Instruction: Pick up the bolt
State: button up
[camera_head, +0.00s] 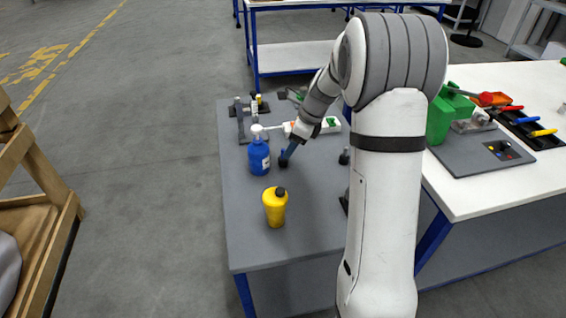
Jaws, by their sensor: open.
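My gripper (288,157) is at the end of my white and grey arm, low over the grey table (240,235) and just right of the blue bottle. It is open; its fingers are small and dark here. A small dark object (283,163) shows at the fingertips. It may be the bolt or part of the gripper; I cannot tell which. Another small dark upright object (344,156) stands to the right, beside my arm. No bolt can be made out for sure at this size. My arm hides the right part of the table.
A blue bottle (259,157) stands close left of the gripper, and a yellow bottle (274,207) stands nearer. Dark tools (243,120) lie at the back left. A white table (480,190) with a green box (438,121) and screwdrivers is at right. The front left of the grey table is clear.

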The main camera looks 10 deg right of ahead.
jog(key=x, duration=0.6)
jog(key=shift+w+a+f, duration=0.2)
jog(key=shift+w+f, duration=0.05)
jog(key=shift+w, duration=0.05)
jog(key=c, duration=1.1)
jog(key=shift+c, duration=0.2)
jog(key=shift+r, duration=0.2)
